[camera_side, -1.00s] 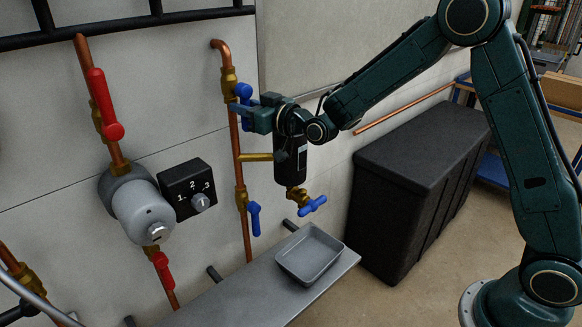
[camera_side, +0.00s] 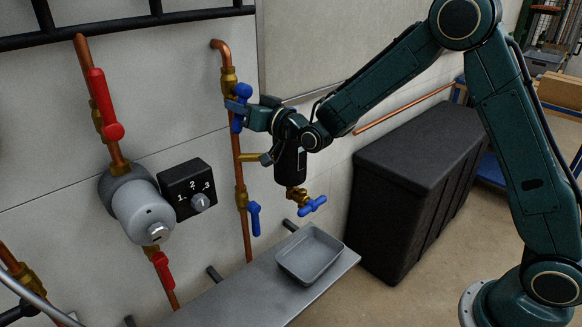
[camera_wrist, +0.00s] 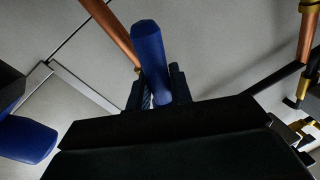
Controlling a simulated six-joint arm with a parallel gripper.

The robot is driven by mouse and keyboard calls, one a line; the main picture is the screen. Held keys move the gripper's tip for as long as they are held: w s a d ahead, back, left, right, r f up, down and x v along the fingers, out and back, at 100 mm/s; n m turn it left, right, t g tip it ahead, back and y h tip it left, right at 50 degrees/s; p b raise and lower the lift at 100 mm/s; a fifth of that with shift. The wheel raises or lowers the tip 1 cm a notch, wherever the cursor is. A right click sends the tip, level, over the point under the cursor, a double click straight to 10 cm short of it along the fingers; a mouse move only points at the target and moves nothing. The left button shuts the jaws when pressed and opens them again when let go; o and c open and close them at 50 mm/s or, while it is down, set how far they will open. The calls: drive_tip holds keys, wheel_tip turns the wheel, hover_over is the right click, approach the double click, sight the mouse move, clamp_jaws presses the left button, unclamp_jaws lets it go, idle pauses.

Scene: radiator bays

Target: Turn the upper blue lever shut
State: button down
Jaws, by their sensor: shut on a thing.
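The upper blue lever (camera_side: 237,123) is on the brass valve of the middle copper pipe. Its rounded blue top (camera_side: 243,90) shows above my fingers and its lower part hangs below them, close along the pipe. My gripper (camera_side: 238,107) is shut on this lever, reaching in from the right. In the wrist view the blue lever (camera_wrist: 149,50) stands between my two fingers (camera_wrist: 155,92), which press on its sides. The valve body behind the lever is partly hidden.
A lower blue lever (camera_side: 254,218) hangs on the same pipe (camera_side: 239,165). A tap with a blue handle (camera_side: 313,205) is below my wrist. A grey tray (camera_side: 310,280) sits on the shelf (camera_side: 215,300). Left are a black dial box (camera_side: 190,186) and red levers (camera_side: 104,100).

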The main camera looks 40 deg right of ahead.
sight(234, 125)
drive_tip(key=m, duration=0.2)
drive_tip(key=a+m, duration=0.1)
drive_tip(key=shift+r+m+t+h, duration=0.25)
drive_tip(key=shift+m+t+h, duration=0.05)
drive_tip(key=shift+t, duration=0.1)
drive_tip(key=m, duration=0.2)
drive_tip(key=a+r+m, duration=0.1)
drive_tip(key=m, duration=0.1)
drive_tip(key=shift+h, duration=0.3)
drive_tip(key=m, duration=0.2)
drive_tip(key=r+m+t+h, duration=0.1)
drive_tip(key=m, duration=0.1)
drive_tip(key=shift+a, duration=0.2)
drive_tip(key=shift+a+r+m+h, duration=0.1)
drive_tip(key=shift+r+m+h, duration=0.15)
drive_tip(key=shift+m, duration=0.55)
drive_tip(key=shift+d+r+m+h, duration=0.1)
drive_tip(key=shift+m+h, duration=0.1)
drive_tip(key=shift+m, duration=0.6)
drive_tip(key=shift+a+r+m+h, duration=0.1)
drive_tip(key=shift+r+m+h, duration=0.15)
drive_tip(key=shift+m, duration=0.55)
drive_tip(key=c, duration=1.3)
unclamp_jaws()
drive_tip(key=shift+s+f, duration=0.1)
drive_tip(key=shift+s, duration=0.05)
drive_tip(key=s+f, duration=0.1)
drive_tip(key=s, duration=0.6)
drive_tip(key=shift+f, duration=0.15)
